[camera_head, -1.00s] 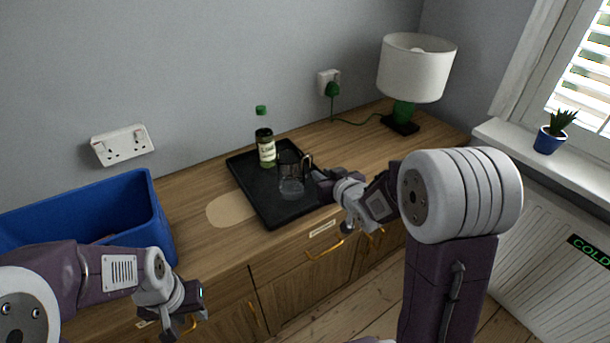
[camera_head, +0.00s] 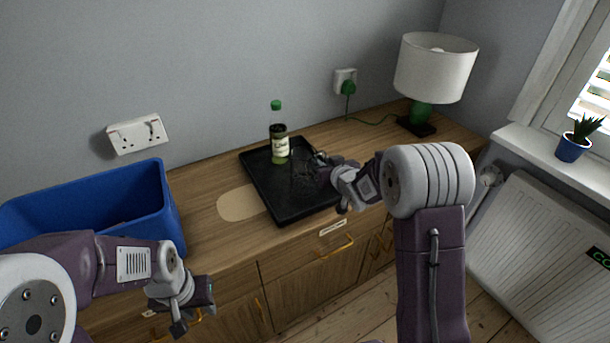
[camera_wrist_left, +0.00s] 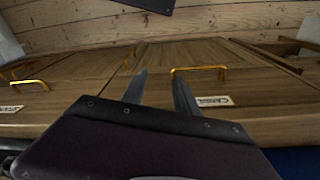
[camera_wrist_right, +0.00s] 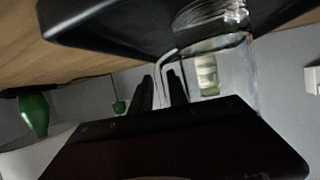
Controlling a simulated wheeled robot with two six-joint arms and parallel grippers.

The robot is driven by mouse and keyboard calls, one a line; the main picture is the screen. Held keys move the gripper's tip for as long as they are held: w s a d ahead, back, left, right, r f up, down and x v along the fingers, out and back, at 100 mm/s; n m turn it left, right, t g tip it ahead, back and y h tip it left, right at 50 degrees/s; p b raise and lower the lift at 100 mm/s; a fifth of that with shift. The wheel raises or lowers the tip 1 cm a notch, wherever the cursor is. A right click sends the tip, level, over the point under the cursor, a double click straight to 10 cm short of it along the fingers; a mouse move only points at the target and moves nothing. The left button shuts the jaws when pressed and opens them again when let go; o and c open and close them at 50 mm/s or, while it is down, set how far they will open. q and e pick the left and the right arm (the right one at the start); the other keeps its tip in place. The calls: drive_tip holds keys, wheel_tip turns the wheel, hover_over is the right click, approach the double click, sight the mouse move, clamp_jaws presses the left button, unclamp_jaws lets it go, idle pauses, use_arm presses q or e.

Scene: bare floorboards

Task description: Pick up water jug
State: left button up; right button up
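The clear glass water jug (camera_wrist_right: 248,68) is at the black tray (camera_head: 262,195). It is hard to make out in the head view because it blends with the dark tray. My right gripper (camera_head: 325,163) is at the jug's right side, over the tray's right part. In the right wrist view, the jug's handle lies between the fingers of my right gripper (camera_wrist_right: 162,85), which look closed around it. I cannot tell whether the jug touches the tray. My left gripper (camera_wrist_left: 158,85) is open and empty in front of the cabinet, left of the tray.
A green-capped bottle (camera_head: 279,145) stands on the tray behind the jug. A blue crate (camera_head: 165,205) is at the left of the wooden cabinet top, a lamp (camera_head: 437,68) at the back right. A pale oval mat (camera_head: 238,204) lies left of the tray.

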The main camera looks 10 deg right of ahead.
drive_tip(key=shift+s+r, duration=0.1)
clamp_jaws()
idle(1.3)
